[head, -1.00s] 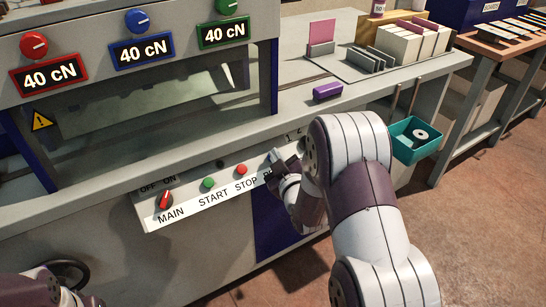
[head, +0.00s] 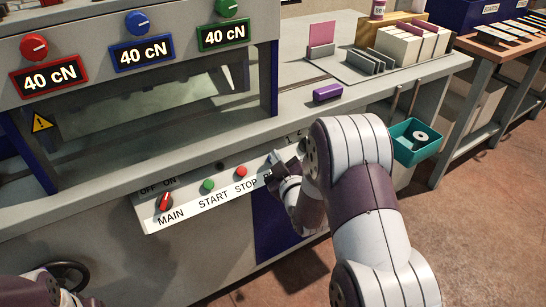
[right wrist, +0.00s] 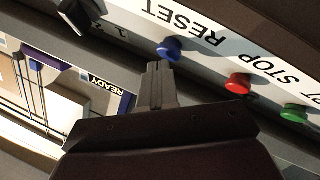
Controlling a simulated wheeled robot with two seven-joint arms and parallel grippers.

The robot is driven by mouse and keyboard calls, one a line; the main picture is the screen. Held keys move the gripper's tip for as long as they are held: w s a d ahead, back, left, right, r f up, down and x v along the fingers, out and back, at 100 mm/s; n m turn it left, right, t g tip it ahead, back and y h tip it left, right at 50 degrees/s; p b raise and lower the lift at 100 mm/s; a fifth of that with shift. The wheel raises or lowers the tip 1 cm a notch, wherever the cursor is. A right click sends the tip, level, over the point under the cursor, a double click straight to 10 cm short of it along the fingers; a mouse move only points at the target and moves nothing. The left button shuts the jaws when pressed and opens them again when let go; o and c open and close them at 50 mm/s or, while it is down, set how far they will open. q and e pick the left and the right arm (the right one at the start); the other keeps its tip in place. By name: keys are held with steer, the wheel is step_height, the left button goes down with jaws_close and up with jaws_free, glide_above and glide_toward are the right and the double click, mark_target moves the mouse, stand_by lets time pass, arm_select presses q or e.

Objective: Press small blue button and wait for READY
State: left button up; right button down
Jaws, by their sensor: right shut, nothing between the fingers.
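The small blue button (right wrist: 169,48) shows in the right wrist view, beside the RESET lettering (right wrist: 188,20) on the white control strip. My right gripper (right wrist: 158,68) is shut and empty, with its fingertips right at the button. I cannot tell whether they touch it or press it in. In the head view my right gripper (head: 280,170) is at the right part of the strip and hides the button. A READY label (right wrist: 103,82) shows in the right wrist view; I cannot tell whether it is lit. My left gripper is out of view.
The red STOP button (head: 241,172), the green START button (head: 208,184) and the red MAIN switch (head: 165,201) lie left of my right gripper. A purple block (head: 327,93) lies on the machine top. A teal bin (head: 413,151) hangs at the right.

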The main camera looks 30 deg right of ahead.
steer(key=shift+s+r, duration=0.35)
steer(key=shift+r, duration=0.1)
steer(key=s+r+p, duration=0.1)
steer(key=r, duration=0.1)
steer(key=s+r+p, duration=0.1)
steer(key=s+p, duration=0.1)
steer(key=shift+s+d+r+p, duration=0.1)
steer(key=shift+d+r+p, duration=0.05)
steer(key=shift+r+p, duration=0.2)
stand_by(0.6)
